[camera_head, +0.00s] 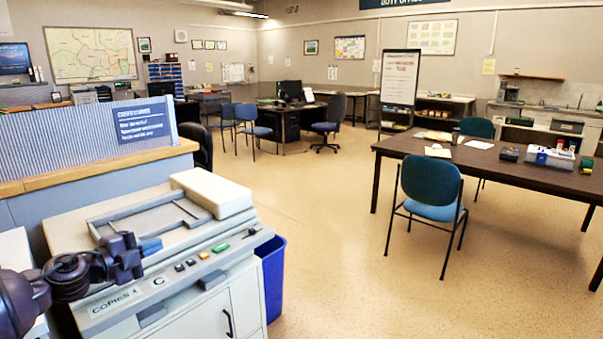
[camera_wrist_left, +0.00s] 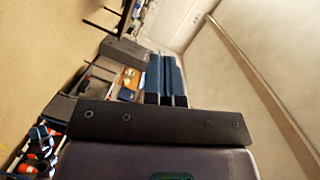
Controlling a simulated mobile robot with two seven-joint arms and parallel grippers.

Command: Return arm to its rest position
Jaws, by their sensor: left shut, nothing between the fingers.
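My left arm comes in at the lower left of the head view. Its gripper (camera_head: 151,246) has blue fingertips, is shut and empty, and shows in front of the left part of the copier (camera_head: 225,262). Whether it touches the copier, I cannot tell. In the left wrist view the blue fingers (camera_wrist_left: 166,80) lie side by side with nothing between them. The copier is cream, with a label reading "COPIES", a small green button and a raised part on top. My right gripper is in neither view.
A blue bin (camera_head: 272,275) stands right of the copier. A low partition (camera_head: 60,145) with a wooden ledge is behind it. A dark table (camera_head: 480,165) with papers and boxes and a blue chair (camera_head: 431,195) stand at the right. The floor (camera_head: 330,240) between is clear.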

